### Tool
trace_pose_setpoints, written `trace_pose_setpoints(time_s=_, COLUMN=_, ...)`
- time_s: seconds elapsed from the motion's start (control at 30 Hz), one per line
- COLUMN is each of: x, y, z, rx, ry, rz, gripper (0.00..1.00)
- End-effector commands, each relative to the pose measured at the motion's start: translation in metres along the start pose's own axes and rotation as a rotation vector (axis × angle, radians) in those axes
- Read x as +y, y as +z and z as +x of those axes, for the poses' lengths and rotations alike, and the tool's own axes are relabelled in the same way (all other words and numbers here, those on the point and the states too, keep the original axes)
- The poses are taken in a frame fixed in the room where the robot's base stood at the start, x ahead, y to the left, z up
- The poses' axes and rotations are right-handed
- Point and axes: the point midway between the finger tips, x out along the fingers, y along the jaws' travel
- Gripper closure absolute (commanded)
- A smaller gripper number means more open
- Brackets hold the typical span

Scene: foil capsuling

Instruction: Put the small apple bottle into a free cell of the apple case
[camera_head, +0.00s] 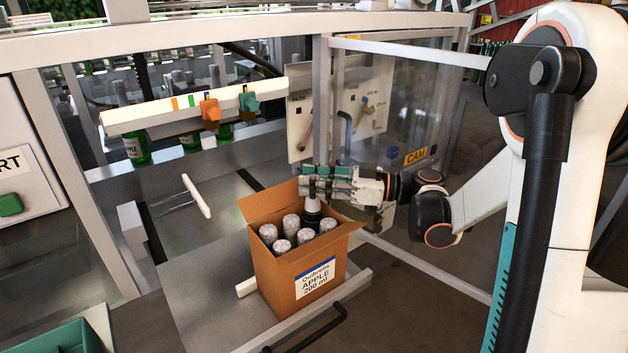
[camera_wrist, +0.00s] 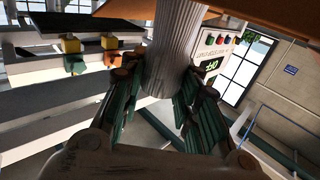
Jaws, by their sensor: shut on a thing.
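The apple case (camera_head: 297,283) is an open cardboard box labelled "Quibrelle APPLE 200 ml" on a grey shelf. Several bottles with silvery foil tops (camera_head: 281,247) stand in its cells. My gripper (camera_head: 328,184) is above the case's back right part, shut on the small apple bottle (camera_head: 312,212). The bottle is dark green, roughly upright, its lower part down among the others inside the case. Its base is hidden. In the wrist view, the bottle's pale ribbed foil neck (camera_wrist: 171,50) stands between the green finger pads (camera_wrist: 155,105).
The case's flaps (camera_head: 270,197) are folded outward around the opening. A white rail with orange and green clamps (camera_head: 210,110) is behind, with green bottles beneath. A clear guard panel marked CAM (camera_head: 415,156) stands behind my wrist. A dark handle (camera_head: 310,330) is in front.

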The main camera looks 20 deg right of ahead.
Motion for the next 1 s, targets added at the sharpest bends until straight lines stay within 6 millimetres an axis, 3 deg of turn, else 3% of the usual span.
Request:
trace_pose_setpoints(time_s=0.47, x=0.0001, y=0.0109, z=0.0000, rx=0.001, ry=0.000, rz=0.000, gripper=1.00)
trace_pose_setpoints(time_s=0.5, x=0.0001, y=0.0110, z=0.0000, rx=0.001, ry=0.000, rz=0.000, gripper=0.68)
trace_pose_setpoints(time_s=0.6, x=0.0001, y=0.0103, z=0.0000, rx=0.001, ry=0.000, rz=0.000, gripper=0.47)
trace_pose_setpoints(time_s=1.0, x=0.0004, y=0.0108, z=-0.0046, rx=-0.001, ry=0.001, rz=0.000, gripper=0.47)
